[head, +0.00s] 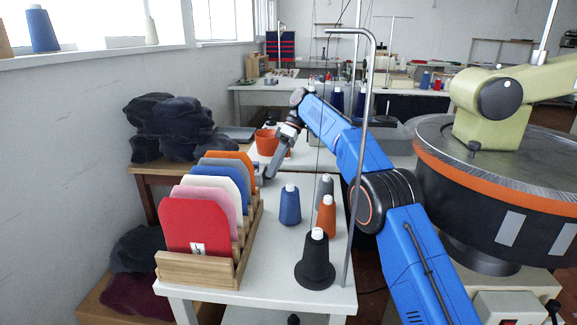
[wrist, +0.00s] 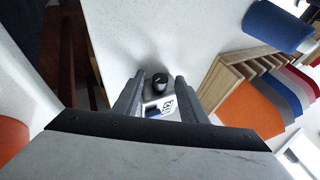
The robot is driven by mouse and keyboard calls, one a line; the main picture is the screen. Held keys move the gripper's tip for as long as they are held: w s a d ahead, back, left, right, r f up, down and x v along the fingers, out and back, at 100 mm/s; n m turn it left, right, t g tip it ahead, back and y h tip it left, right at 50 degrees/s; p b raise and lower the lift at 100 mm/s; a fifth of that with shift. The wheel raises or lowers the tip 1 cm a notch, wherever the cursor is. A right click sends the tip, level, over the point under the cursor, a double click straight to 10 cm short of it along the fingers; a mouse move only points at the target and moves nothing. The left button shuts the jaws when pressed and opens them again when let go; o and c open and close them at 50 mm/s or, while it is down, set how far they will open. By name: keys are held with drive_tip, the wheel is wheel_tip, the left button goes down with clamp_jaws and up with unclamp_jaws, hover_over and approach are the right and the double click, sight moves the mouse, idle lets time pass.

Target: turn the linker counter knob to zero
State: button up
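In the wrist view a small black knob (wrist: 160,82) stands on the white table top, with a light plate bearing dark marks (wrist: 163,106) beside it. I take this knob for the linker counter knob; its pointer and scale cannot be read. My gripper (wrist: 159,78) is open, one finger on each side of the knob in the picture, with a gap at both sides. I cannot tell how far the fingertips are above it.
A wooden rack (head: 205,271) of coloured panels stands close by, also in the wrist view (wrist: 218,82). Yarn cones, a blue one (head: 290,205) among them, stand right of it. A metal pole (head: 362,180) rises at the table's right.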

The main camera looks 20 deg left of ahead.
drive_tip(key=shift+s, duration=0.1)
drive_tip(key=shift+s+r+t, duration=0.1)
drive_tip(key=shift+t, duration=0.4)
drive_tip(key=shift+s+n+t+y, duration=0.3)
drive_tip(key=shift+n+t+y, duration=0.1)
drive_tip(key=shift+t, duration=0.8)
drive_tip(key=shift+d+t, duration=0.1)
drive_tip(key=shift+t, duration=0.2)
